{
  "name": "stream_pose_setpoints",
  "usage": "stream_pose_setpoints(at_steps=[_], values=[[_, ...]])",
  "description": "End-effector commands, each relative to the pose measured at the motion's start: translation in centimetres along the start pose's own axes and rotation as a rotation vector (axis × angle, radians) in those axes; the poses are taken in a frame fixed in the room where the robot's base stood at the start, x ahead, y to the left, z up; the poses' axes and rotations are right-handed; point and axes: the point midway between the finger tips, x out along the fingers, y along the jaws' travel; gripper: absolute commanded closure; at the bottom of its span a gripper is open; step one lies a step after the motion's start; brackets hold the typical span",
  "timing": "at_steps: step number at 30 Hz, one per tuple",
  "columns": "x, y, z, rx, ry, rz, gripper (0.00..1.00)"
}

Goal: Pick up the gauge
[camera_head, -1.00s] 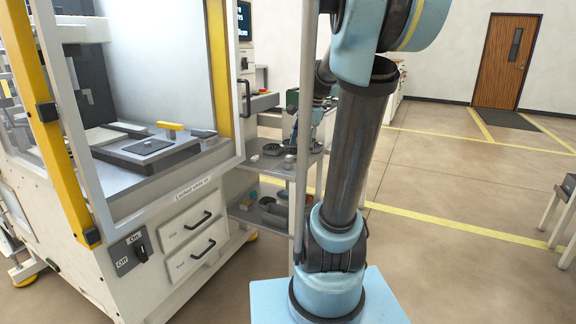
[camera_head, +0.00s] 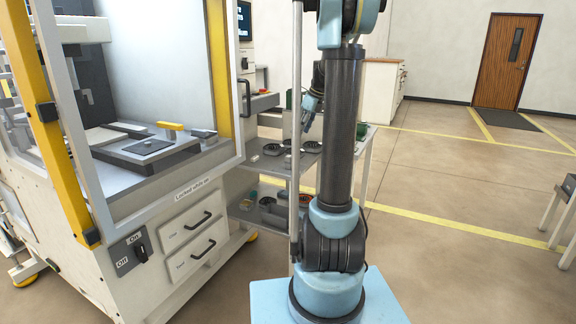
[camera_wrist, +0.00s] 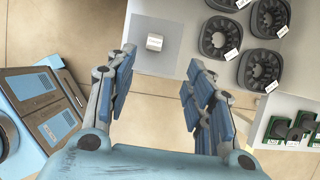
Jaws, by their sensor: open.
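In the wrist picture the block appears between and just beyond the fingertips, apart from both.
Several black round labelled parts (camera_wrist: 266,18) sit to the right of the block on a grey surface. The machine enclosure (camera_head: 190,190) stands left of the cart (camera_head: 364,139).

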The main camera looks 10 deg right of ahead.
Motion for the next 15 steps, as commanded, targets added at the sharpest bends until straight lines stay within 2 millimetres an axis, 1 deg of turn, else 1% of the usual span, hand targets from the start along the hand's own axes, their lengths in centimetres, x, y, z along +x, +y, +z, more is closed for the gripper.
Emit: stream_pose_setpoints(at_steps=[1, 9, 12, 15], values=[[1.0, 0.0, 0.0, -0.001, 0.000, 0.000, 0.52], [5.8, 0.0, 0.0, -0.002, 0.000, 0.000, 0.52], [7.2, 0.1, 0.0, -0.002, 0.000, -0.001, 0.52], [8.3, 0.1, 0.0, -0.002, 0.000, -0.001, 0.52]])
